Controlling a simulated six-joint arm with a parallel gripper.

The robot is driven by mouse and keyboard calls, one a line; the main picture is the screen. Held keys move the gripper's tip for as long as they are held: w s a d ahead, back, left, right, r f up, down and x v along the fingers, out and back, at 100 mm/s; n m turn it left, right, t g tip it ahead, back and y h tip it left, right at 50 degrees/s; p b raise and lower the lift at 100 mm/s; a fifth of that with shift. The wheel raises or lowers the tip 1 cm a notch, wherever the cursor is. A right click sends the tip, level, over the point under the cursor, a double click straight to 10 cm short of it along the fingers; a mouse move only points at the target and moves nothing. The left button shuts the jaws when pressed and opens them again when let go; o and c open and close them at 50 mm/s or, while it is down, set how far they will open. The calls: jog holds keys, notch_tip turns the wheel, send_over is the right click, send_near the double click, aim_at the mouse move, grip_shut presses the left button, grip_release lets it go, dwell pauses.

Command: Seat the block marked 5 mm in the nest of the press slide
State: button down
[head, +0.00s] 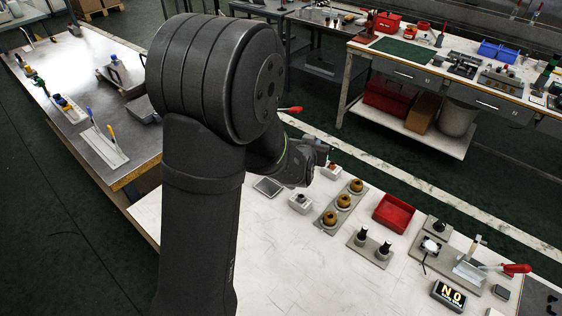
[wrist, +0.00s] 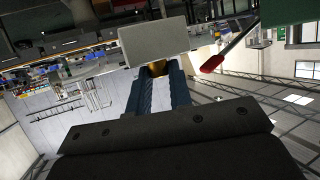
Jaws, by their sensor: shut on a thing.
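My gripper (wrist: 158,82) has its two blue fingers close together, shut on a brass-coloured part with a plain pale grey block (wrist: 153,42) just beyond the fingertips. I can read no 5 mm mark on it. In the head view my gripper (head: 325,153) is small and partly hidden by my arm, over the far left part of the white table, near a small light block (head: 331,172). A grey fixture (head: 428,265) with a red-handled lever (head: 515,268) stands at the right. I cannot tell whether it is the press slide, and its nest does not show clearly.
A plate with three brown round pieces (head: 343,202), a plate with two dark posts (head: 367,245), a red tray (head: 394,213) and a display reading NO (head: 449,295) stand on the white table (head: 285,270). Its front left is clear. A red-tipped rod (wrist: 212,63) shows right of the grey block.

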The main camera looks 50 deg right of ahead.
jog(key=shift+w+d+f, duration=0.1)
jog(key=shift+w+f, duration=1.7)
jog(key=shift+w, duration=0.3)
jog(key=shift+w+f, duration=1.8)
jog(key=shift+w, duration=0.35)
jog(key=shift+w+d+f, duration=0.1)
jog(key=shift+w+f, duration=1.7)
jog(key=shift+w, duration=0.3)
jog(key=shift+f, duration=0.1)
jog(key=c, duration=1.3)
grip_release()
jog(key=shift+a, duration=0.1)
jog(key=shift+a+r, duration=0.2)
jog(key=shift+r, duration=0.05)
jog(key=v, duration=1.1)
jog(key=shift+s+a, duration=0.15)
jog(key=shift+s, duration=0.05)
